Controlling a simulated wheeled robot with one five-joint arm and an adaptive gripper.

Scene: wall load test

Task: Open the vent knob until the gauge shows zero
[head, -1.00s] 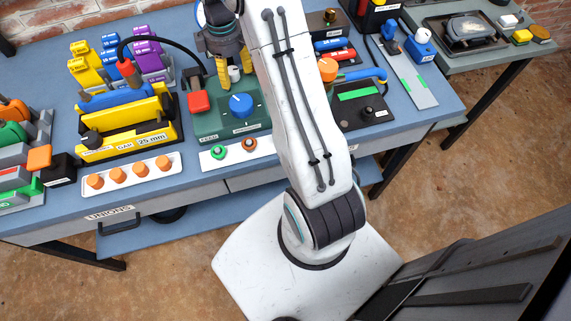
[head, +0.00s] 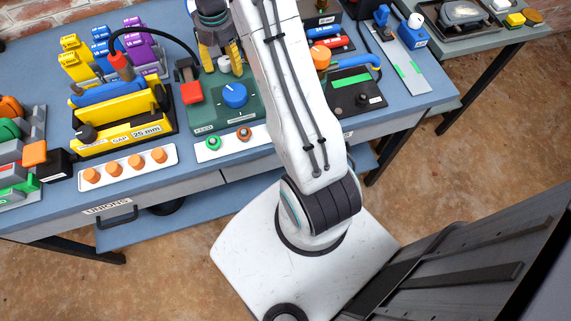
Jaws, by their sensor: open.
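A green box (head: 245,113) labelled FEED stands at the bench's middle. A blue round knob (head: 235,95) sits on its top, with a red block (head: 191,93) at its left. A small white part (head: 224,64) stands behind the blue knob. My gripper (head: 220,60) is open above the back of the box, its yellow fingers pointing down on either side of the white part in the picture. I cannot tell whether they touch it. A black knob (head: 362,99) sits on a dark plate at the right. No label I can read marks a vent knob, and I can make out no gauge dial.
A yellow device (head: 125,136) marked 25 mm stands left of the green box. A white strip (head: 115,176) with several orange caps and another with green and brown buttons (head: 213,142) lie along the front edge. My arm hides part of the bench right of the box.

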